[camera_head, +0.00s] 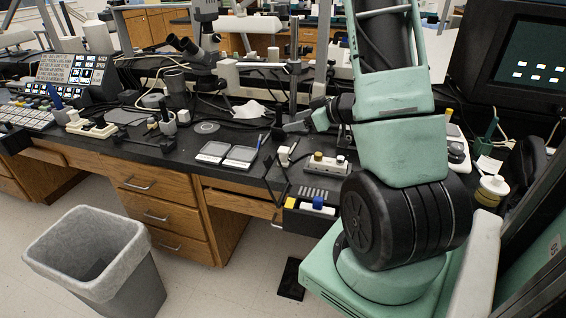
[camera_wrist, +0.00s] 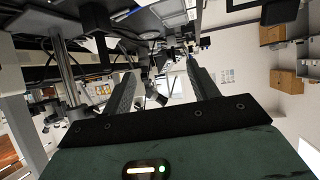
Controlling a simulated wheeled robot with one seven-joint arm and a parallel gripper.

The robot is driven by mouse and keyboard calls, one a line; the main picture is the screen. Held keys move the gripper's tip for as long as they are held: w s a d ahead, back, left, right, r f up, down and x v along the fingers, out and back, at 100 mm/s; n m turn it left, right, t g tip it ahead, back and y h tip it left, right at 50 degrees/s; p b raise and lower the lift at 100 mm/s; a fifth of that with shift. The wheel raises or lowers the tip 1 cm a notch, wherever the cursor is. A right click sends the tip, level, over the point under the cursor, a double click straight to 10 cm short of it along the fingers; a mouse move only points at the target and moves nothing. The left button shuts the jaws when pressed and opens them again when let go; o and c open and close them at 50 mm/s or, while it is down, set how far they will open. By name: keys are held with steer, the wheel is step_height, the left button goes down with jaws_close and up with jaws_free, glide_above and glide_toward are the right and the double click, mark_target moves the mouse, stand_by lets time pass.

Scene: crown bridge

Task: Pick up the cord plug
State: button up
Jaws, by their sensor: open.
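My gripper (camera_head: 292,126) is at the end of my green and black arm, low over the black bench. In the wrist view my gripper (camera_wrist: 162,82) shows two dark fingers spread well apart, with nothing clasped between them. I cannot pick out the cord plug with certainty. A small white block (camera_head: 283,155) stands on the bench below and slightly left of my gripper, with thin dark pieces beside it; I cannot tell whether it is the plug. In the wrist view a small dark and light shape (camera_wrist: 156,95) shows beyond the fingers, too unclear to name.
Two flat grey trays (camera_head: 240,157) lie left of my gripper. A box with knobs (camera_head: 328,165) stands right of it near the front edge. A microscope (camera_head: 195,55) and cables crowd the back. A grey bin (camera_head: 92,262) stands on the floor, with clear floor around it.

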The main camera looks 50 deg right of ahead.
steer(key=s+f, duration=0.1)
steer(key=s, duration=0.1)
steer(key=b, duration=0.1)
glide_toward(285, 149)
steer(key=x, duration=0.2)
steer(key=shift+w+f, duration=0.15)
steer(key=shift+w, duration=0.15)
steer(key=shift+x, duration=3.9)
steer(key=shift+a, duration=0.1)
steer(key=c, duration=1)
